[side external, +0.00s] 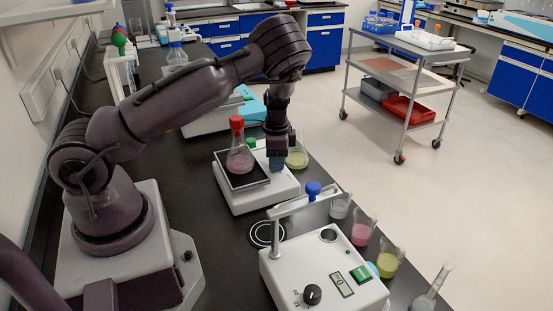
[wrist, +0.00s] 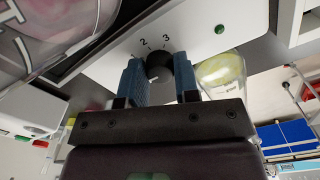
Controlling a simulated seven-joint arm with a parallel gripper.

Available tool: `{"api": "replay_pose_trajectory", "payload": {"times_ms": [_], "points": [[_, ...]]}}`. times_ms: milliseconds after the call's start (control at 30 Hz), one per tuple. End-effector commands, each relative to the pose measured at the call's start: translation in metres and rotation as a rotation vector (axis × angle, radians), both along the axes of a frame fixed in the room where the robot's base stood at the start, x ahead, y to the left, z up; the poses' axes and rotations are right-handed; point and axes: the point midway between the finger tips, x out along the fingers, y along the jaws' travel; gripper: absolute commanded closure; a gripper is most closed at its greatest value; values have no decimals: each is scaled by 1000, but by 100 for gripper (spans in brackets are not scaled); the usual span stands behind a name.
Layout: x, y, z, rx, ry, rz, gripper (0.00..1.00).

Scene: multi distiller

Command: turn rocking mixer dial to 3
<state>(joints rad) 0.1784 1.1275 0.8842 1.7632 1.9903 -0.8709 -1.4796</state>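The rocking mixer (side external: 262,194) is a white box with a dark platform, carrying a red-capped flask (side external: 240,158) of pink liquid. It also shows in the wrist view (wrist: 117,62). In the side view my gripper (side external: 277,163) hides the dial.
A beaker of yellowish liquid (side external: 297,153) stands close beside my gripper, also in the wrist view (wrist: 221,72). A green button (wrist: 220,29) is on the mixer. A second white device (side external: 318,262) with its own dial stands in front, with several beakers along its right.

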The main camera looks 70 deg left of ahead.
Motion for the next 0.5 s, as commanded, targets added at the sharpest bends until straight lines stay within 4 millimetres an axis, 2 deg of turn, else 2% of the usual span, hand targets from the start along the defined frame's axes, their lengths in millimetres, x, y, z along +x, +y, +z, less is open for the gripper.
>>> {"api": "replay_pose_trajectory", "payload": {"times_ms": [67,500], "points": [[0,0,0,0,0,0,94],[0,0,1,0,-1,-89,95]]}}
